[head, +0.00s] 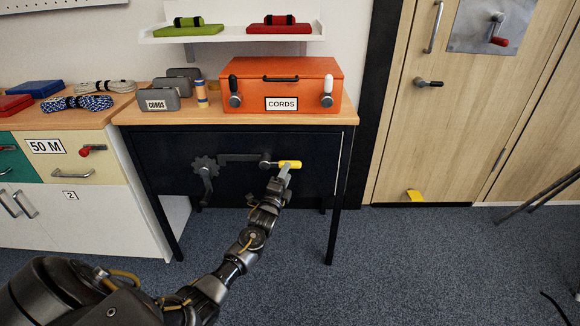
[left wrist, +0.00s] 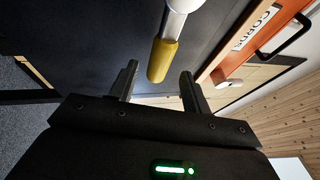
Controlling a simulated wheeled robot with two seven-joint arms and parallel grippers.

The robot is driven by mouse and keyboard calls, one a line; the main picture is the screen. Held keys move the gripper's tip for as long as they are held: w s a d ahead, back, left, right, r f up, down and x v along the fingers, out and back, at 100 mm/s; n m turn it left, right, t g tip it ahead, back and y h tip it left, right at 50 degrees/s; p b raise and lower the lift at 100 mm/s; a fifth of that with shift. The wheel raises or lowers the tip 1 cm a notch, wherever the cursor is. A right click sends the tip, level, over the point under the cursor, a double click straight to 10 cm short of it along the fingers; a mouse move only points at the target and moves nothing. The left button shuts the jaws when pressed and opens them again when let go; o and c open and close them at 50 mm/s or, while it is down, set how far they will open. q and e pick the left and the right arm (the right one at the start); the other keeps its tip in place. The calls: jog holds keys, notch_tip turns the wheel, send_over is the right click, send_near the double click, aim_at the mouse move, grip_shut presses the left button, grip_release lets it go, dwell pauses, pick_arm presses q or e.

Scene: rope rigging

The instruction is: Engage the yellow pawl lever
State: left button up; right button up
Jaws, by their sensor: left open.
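The yellow pawl lever (head: 291,163) sticks out to the right from a grey pivot (head: 265,165) on the dark panel under the table. My left gripper (head: 284,176) is open at the lever, just below it in the head view. In the left wrist view the lever's yellow grip (left wrist: 162,60) hangs from a pale shaft, its end between the two open fingers (left wrist: 158,76). I cannot tell whether either finger touches it. A dark toothed wheel (head: 205,163) with a crank sits left of the pivot, joined by a dark bar. My right gripper is not in view.
An orange CORDS case (head: 295,97) and grey boxes (head: 158,101) stand on the wooden tabletop (head: 200,117) above the panel. A table leg (head: 336,200) stands right of the lever. White cabinets stand left. The carpet (head: 410,260) to the right is mostly clear.

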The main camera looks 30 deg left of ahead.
pick_arm(q)
jog(key=v, duration=0.6)
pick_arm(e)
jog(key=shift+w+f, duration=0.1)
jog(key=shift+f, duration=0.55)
